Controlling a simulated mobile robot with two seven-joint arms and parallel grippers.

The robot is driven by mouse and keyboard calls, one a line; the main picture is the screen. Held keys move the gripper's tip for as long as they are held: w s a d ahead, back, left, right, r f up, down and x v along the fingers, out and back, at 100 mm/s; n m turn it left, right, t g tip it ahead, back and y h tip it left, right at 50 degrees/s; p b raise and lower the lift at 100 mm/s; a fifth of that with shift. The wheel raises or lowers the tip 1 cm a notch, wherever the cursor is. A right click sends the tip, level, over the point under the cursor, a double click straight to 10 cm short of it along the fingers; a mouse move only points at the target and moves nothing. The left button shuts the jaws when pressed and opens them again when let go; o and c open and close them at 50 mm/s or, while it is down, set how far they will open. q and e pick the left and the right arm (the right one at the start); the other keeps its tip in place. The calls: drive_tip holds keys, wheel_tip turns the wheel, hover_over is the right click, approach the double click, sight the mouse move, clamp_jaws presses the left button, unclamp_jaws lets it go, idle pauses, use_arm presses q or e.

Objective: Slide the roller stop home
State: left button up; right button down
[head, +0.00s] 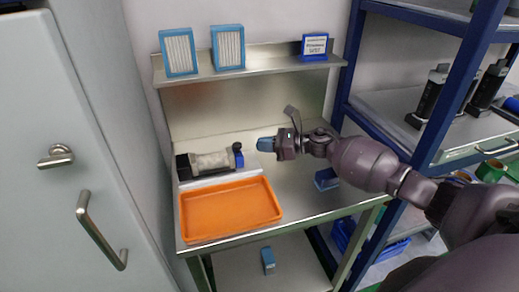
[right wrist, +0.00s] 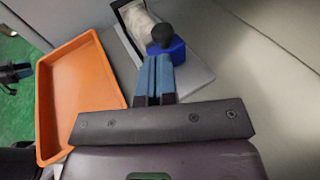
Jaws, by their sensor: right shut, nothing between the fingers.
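The applicator (head: 183,170) lies on the steel bench with a pale roller (head: 212,161) along it. The roller stop, a blue block (head: 239,160) with a black knob, stands at the roller's right end. In the right wrist view the blue stop (right wrist: 178,50) is just beyond my fingertips, with the roller (right wrist: 138,22) behind it. I cannot tell whether stop and roller touch. My right gripper (head: 262,144) is shut and empty, right of the stop; it also shows in the right wrist view (right wrist: 154,62). I cannot tell whether its tips touch the stop.
An orange tray (head: 230,208) lies in front of the applicator. A blue item (head: 326,179) sits on the bench at right, under my arm. A shelf (head: 270,63) with two blue-framed filters runs above the back. A blue rack (head: 450,90) stands at right.

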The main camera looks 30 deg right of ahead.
drive_tip(key=v, duration=0.9)
drive_tip(key=shift+d+b, duration=0.2)
drive_tip(key=shift+b, duration=0.25)
